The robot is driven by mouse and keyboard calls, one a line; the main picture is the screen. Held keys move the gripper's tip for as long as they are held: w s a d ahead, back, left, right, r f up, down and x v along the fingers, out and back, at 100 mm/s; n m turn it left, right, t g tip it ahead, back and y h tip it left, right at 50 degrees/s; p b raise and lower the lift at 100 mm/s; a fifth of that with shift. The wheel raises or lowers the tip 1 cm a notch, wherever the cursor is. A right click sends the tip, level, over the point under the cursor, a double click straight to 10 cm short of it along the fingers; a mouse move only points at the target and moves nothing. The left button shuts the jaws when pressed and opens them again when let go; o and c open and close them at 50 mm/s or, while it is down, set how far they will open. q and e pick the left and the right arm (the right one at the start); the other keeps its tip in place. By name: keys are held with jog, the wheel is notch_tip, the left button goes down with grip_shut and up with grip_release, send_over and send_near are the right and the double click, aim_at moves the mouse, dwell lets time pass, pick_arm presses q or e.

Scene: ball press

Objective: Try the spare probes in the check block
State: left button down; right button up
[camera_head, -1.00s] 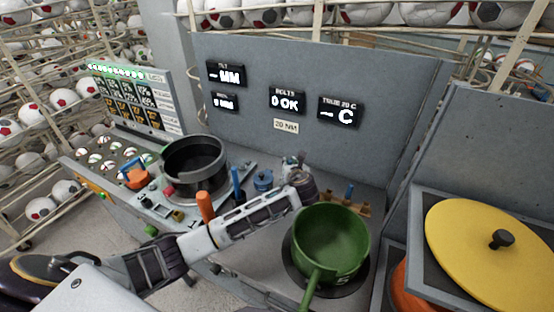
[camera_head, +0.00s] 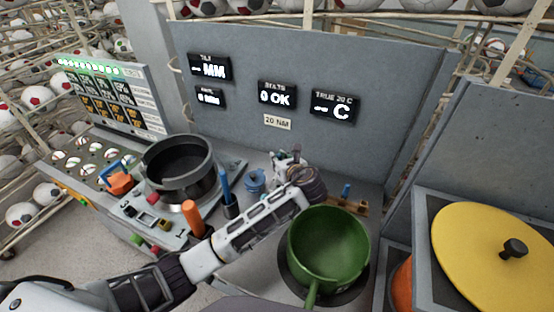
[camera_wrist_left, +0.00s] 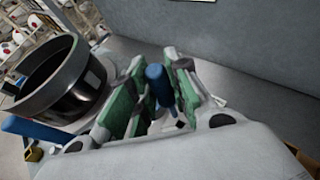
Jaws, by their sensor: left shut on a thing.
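My left gripper (camera_head: 283,160) is beyond the green pot, near the back panel. In the left wrist view its green-padded fingers (camera_wrist_left: 150,95) are shut on a blue cylindrical probe handle (camera_wrist_left: 157,86), which stands slightly tilted between them. The probe's lower end is hidden. Another blue handle (camera_head: 346,191) stands in a brown wooden rack (camera_head: 350,206) to the right of the gripper. A further blue handle (camera_head: 224,185) stands upright left of my forearm. I cannot tell which part is the check block. My right gripper is not in view.
A green pot (camera_head: 329,243) stands close in front of my left wrist. A dark round pan (camera_head: 180,165), an orange handle (camera_head: 193,217) and a blue lidded item (camera_head: 255,181) are left of it. The grey back panel (camera_head: 380,140) rises behind. A yellow lid (camera_head: 490,262) is at right.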

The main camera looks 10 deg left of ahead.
pick_arm(q)
jog(key=shift+w+f, duration=0.1)
jog(key=shift+f, duration=0.1)
jog(key=shift+f, duration=1.8)
jog(key=shift+f, duration=3.15)
dwell(1.3)
jog(key=c, duration=1.3)
grip_release()
jog(key=shift+o, duration=0.2)
jog(key=shift+r, duration=5)
